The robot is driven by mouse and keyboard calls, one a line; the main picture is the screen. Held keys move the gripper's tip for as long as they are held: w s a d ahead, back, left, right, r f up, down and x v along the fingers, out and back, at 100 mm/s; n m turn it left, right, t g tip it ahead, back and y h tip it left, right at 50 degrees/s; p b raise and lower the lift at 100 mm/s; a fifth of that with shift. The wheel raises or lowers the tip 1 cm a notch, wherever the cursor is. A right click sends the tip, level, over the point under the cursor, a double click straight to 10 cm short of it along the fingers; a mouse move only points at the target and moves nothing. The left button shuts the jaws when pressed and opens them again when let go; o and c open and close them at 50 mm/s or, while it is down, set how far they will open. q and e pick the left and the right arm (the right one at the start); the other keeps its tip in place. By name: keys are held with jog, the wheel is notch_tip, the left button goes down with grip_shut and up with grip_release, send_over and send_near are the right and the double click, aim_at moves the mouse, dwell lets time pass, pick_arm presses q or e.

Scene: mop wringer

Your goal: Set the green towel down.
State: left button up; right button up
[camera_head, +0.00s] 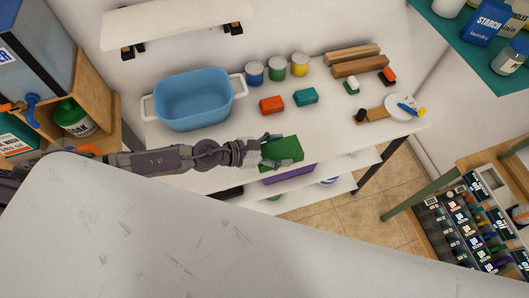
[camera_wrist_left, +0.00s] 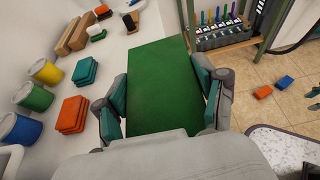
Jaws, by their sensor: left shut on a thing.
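The green towel (camera_head: 284,152) is a folded dark green block. My left gripper (camera_head: 268,152) is shut on it, near the front edge of the white table (camera_head: 215,150). In the left wrist view the towel (camera_wrist_left: 163,88) fills the space between the two fingers of my left gripper (camera_wrist_left: 163,100), one finger on each side. The gripper hides the towel's near end. I cannot tell whether the towel touches the table.
A blue basin (camera_head: 194,100) stands left on the table. Orange (camera_head: 272,104) and teal (camera_head: 306,96) folded cloths lie right of it. Bare tabletop lies between the cloths and the towel.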

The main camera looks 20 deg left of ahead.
pick_arm(q)
jog(key=a+f, duration=0.1)
jog(key=w+a+f+b, duration=0.1)
jog(key=a, duration=0.1)
jog(key=w+a+f+b, duration=0.1)
jog(key=a, duration=0.1)
jog(key=shift+a+f, duration=0.15)
jog(key=shift+f, duration=0.3)
notch_tip(320, 180, down, 3)
jog(key=shift+s+f, duration=0.15)
jog(key=shift+f, duration=0.2)
pick_arm(e)
jog(key=f, duration=0.4)
jog(key=shift+w, duration=0.25)
jog(key=shift+f, duration=0.1)
pick_arm(q)
jog(key=shift+f+b, duration=0.15)
jog(key=shift+b, duration=0.2)
jog(key=o, duration=1.2)
jog(key=shift+c, duration=0.2)
pick_arm(e)
jog(key=shift+f, duration=0.1)
